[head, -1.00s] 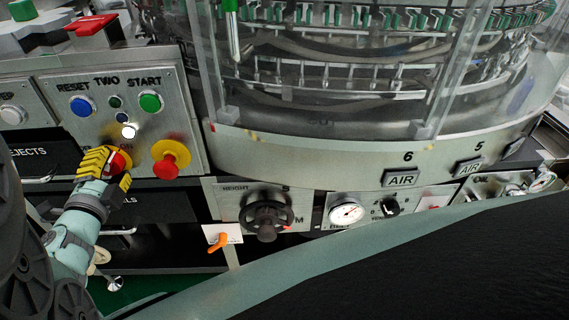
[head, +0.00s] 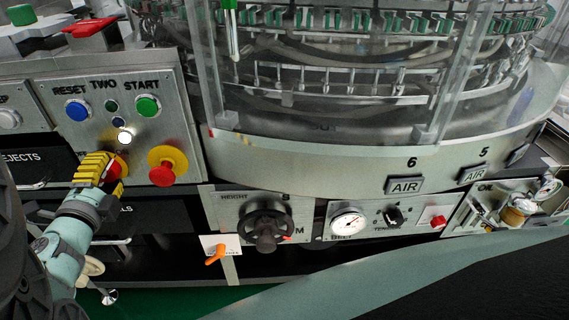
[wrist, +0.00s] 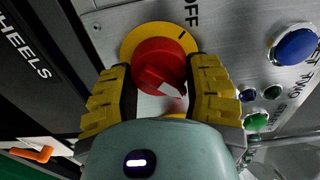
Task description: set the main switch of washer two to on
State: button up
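The main switch of washer two is a round red knob on a yellow disc, in the upper middle of the wrist view (wrist: 160,62). Its handle has a white pointer mark at the lower right, and OFF (wrist: 192,12) is printed on the panel above the disc. No ON label shows. My gripper (wrist: 160,75), with yellow ribbed fingers, is at the knob, one finger on each side. The fingers look spread, with some panel visible between them; any contact is unclear. In the head view, my gripper (head: 108,174) covers most of the switch at the panel's lower left.
A black handwheel (head: 265,225) sits lower right.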

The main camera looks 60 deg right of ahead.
jog(key=o, duration=0.5)
jog(key=shift+v, duration=6)
